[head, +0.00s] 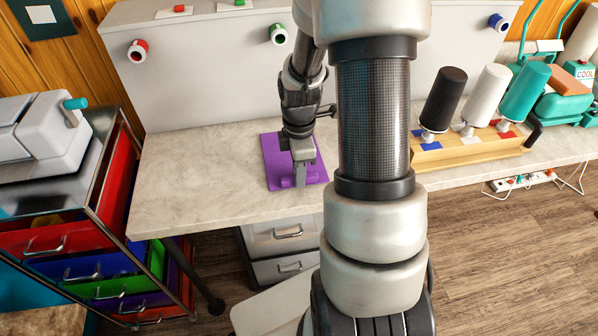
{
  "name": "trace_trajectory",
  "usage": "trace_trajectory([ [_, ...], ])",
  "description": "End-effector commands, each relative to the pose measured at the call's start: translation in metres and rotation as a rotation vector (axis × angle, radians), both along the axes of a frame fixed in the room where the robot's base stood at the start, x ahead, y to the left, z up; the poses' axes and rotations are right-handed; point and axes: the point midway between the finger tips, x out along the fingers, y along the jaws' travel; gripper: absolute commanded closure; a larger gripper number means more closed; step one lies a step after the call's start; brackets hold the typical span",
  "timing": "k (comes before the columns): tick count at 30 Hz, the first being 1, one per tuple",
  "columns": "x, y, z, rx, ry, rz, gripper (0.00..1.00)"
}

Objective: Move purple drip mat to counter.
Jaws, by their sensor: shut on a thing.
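The purple drip mat (275,157) is a flat purple rectangle over the pale stone-look counter (205,175), left of my arm. My gripper (300,178) points down at the mat's near part and is shut on it. My gripper and wrist cover some of the mat's middle and right side. I cannot tell whether the mat lies flat on the counter or is held just above it.
A wooden rack (470,152) with black, white and teal rolls stands on the right of the counter. A drawer cart (75,240) with a grey machine (40,135) on top stands at the left. The counter left of the mat is clear.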

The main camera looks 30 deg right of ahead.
Motion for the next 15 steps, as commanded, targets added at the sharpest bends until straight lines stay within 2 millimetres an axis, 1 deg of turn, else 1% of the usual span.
trace_trajectory([
  [10, 0.0002, -0.0001, 0.0002, 0.000, 0.000, 0.000, 1.00],
  [15, 0.0000, -0.0002, -0.0030, 0.000, 0.000, -0.001, 1.00],
])
